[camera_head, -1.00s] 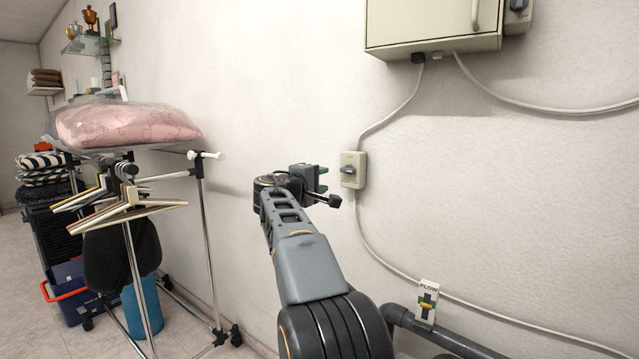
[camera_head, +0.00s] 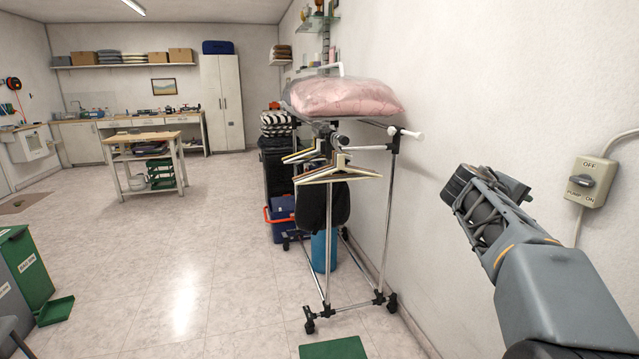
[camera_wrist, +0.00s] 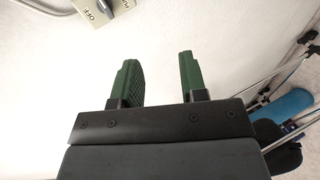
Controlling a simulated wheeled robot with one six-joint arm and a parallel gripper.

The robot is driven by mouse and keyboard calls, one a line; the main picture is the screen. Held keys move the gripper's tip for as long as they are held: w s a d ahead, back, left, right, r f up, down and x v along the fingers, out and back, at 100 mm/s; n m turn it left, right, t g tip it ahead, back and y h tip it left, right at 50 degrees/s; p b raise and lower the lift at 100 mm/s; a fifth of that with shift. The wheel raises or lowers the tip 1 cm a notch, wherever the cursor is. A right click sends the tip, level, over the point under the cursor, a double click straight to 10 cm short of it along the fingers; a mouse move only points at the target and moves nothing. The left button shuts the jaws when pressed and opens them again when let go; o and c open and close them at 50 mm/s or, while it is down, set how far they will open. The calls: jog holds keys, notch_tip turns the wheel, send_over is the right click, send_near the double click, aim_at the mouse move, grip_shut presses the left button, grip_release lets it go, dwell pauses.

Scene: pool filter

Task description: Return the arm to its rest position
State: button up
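My arm reaches up from the lower right in the head view, with its wrist near the white wall. The fingers are hidden there behind the wrist. In the wrist view my gripper (camera_wrist: 160,80) shows two green fingers apart with nothing between them, and white wall beyond. The pump switch box (camera_head: 590,182), beige with a grey knob and OFF and PUMP ON marks, is on the wall right of my arm. Part of this switch box (camera_wrist: 103,10) also shows at the top of the wrist view, apart from the fingers.
A wheeled clothes rack (camera_head: 387,215) with hangers (camera_head: 338,173) and a pink bagged bundle (camera_head: 343,97) stands left of my arm by the wall. A green bin (camera_head: 25,268) is at the left. The tiled floor between is mostly clear. A wooden table (camera_head: 145,143) stands farther back.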

jog(key=s+a+f+m+y+p, duration=0.1)
jog(key=s+a+f+y+p, duration=0.2)
jog(key=s+a+y+p, duration=0.3)
jog(key=s+a+f+m+g+y+p, duration=0.1)
jog(key=s+a+f+y+p, duration=0.3)
jog(key=s+a, duration=0.9)
jog(key=a+y+p, duration=0.3)
jog(key=a+p, duration=0.2)
jog(key=a, duration=0.1)
jog(key=shift+a+g, duration=0.3)
jog(key=shift+a, duration=0.1)
jog(key=shift+f, duration=0.1)
